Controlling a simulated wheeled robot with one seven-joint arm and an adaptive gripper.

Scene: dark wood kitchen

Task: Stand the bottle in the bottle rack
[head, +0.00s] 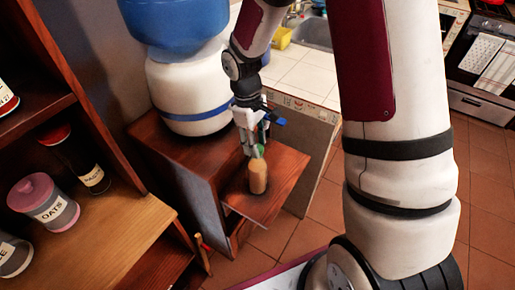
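A small tan bottle (258,179) stands upright on the flat reddish-brown wooden shelf (283,187) that juts from a low cabinet. My gripper (256,150) points down directly above it, with the fingertips at or just over the bottle's top. At this size I cannot tell whether the fingers are shut on the top or merely close to it. I cannot make out a bottle rack in this view.
A large white and blue container (187,92) stands on the low cabinet behind my gripper. A wooden shelf unit at left holds labelled jars, one marked OATS (45,203). A tiled counter (300,73) with a sink lies behind. Open floor tiles show at right.

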